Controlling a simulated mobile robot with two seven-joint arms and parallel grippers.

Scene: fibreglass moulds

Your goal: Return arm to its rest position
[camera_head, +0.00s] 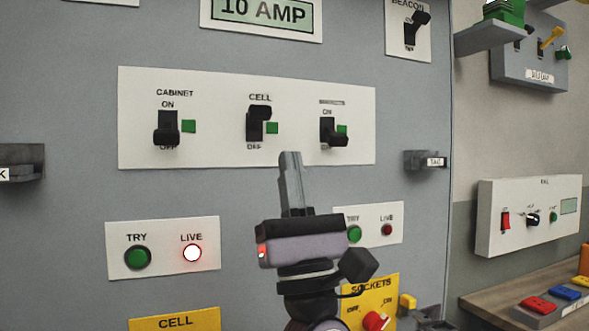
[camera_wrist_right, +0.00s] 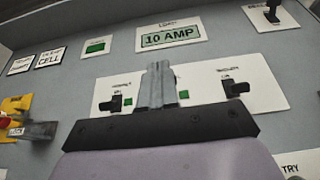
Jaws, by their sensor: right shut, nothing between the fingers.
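I cannot tell the exact gap between fingers and plate. My left gripper is out of view.
A LIVE lamp (camera_head: 192,253) glows at lower left; the right-hand LIVE lamp (camera_head: 387,229) is dark. A yellow SOCKETS plate (camera_head: 388,290) with a red knob is beside my wrist. Dark brackets (camera_head: 428,161) jut from the panel. A bench (camera_head: 480,300) stands at lower right.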

